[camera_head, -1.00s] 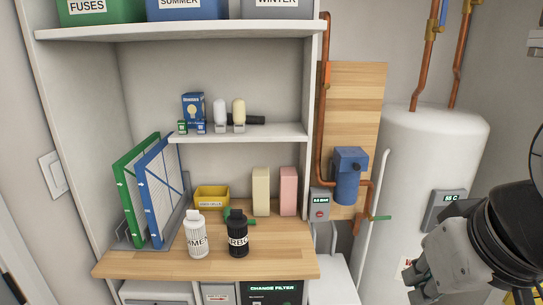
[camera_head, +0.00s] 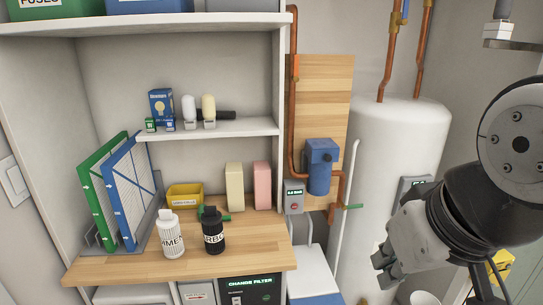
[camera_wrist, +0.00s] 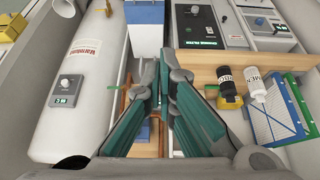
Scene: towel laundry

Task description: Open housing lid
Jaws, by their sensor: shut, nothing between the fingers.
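The housing (camera_head: 320,180) is a blue canister with a boxy blue lid (camera_head: 322,150) on top. It hangs on a wooden board among copper pipes, and the lid looks seated on it. In the wrist view a small patch of blue shows behind the fingers; I cannot tell which part it is. My gripper (camera_head: 382,268) is at the lower right of the head view, in front of the water tank and apart from the housing. In the wrist view my gripper (camera_wrist: 165,62) has its fingers together with nothing between them.
A white water tank (camera_head: 395,150) stands right of the board. A grey gauge box (camera_head: 294,196) sits left of the housing, and a green valve handle (camera_head: 350,206) is below right. The wooden bench (camera_head: 180,265) holds a white bottle (camera_head: 170,235), a black bottle (camera_head: 212,232) and filter panels (camera_head: 130,190).

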